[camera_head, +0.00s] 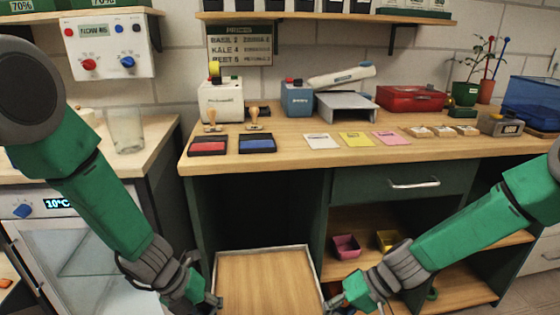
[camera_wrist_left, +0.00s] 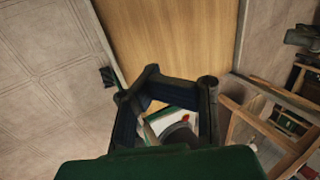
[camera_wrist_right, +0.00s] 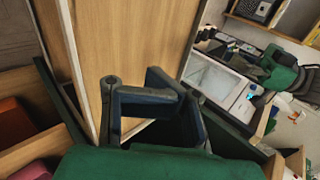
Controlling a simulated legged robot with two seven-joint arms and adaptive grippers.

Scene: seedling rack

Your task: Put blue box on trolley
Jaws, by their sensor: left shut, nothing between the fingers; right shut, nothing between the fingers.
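A translucent blue box (camera_head: 530,101) stands at the far right end of the counter, partly cut off by the picture edge. A low trolley with a wooden top and pale rim (camera_head: 318,262) is at the bottom centre; its near part is out of view. Its rim also shows in the left wrist view (camera_wrist_left: 106,38) and the right wrist view (camera_wrist_right: 68,30). My left gripper (camera_head: 216,301) is shut and empty at the trolley's left side. My right gripper (camera_head: 334,303) is shut and empty at its right side. I cannot tell whether either touches the rim.
The wooden counter (camera_head: 290,147) holds stamp pads, coloured cards, a red case (camera_head: 411,98), a grey-blue device (camera_head: 297,99) and a potted plant (camera_head: 467,92) near the blue box. A shelf below holds pink and yellow bins. A glass-door cabinet (camera_head: 95,265) stands left. The trolley top is bare.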

